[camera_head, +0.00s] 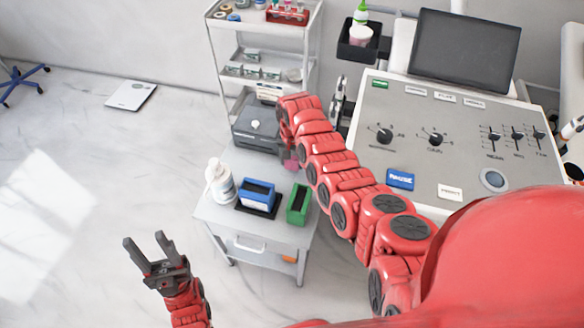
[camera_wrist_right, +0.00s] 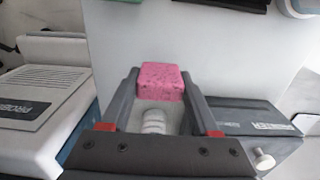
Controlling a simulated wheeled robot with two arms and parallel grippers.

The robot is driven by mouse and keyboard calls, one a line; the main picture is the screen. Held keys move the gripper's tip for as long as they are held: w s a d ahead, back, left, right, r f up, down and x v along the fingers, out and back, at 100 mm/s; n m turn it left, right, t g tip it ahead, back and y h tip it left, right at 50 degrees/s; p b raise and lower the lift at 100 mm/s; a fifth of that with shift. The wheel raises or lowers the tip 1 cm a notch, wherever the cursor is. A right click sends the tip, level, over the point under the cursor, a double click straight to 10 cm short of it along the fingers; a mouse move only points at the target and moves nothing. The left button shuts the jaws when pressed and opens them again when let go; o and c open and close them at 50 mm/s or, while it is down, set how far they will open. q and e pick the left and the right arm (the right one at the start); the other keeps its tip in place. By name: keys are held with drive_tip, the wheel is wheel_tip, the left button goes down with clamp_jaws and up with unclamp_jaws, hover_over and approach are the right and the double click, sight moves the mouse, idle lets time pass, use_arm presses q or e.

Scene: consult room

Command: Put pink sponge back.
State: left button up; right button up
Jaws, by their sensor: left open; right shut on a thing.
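The pink sponge (camera_wrist_right: 162,80) is a speckled block between the fingertips of my right gripper (camera_wrist_right: 162,92) in the right wrist view. My right gripper is shut on it. In the head view a small pink part of the sponge (camera_head: 291,164) shows beside my right arm, near the grey cart top; most of it is hidden by the arm. My left gripper (camera_head: 152,256) is open and empty at the lower left, over the floor and away from the cart.
The cart (camera_head: 225,215) holds a white bottle (camera_head: 219,181), a blue box (camera_head: 257,195), a green box (camera_head: 298,204) and a grey device (camera_head: 257,126). A shelf trolley (camera_head: 262,30) stands behind. A control console (camera_head: 450,140) is at right. The left floor is mostly clear.

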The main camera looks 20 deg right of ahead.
sight(292, 168)
drive_tip(key=shift+f, duration=0.6)
drive_tip(key=shift+f+b, duration=0.55)
drive_tip(key=shift+f, duration=0.95)
drive_tip(key=shift+f, duration=0.15)
drive_tip(key=o, duration=1.1)
drive_tip(key=shift+c, duration=0.2)
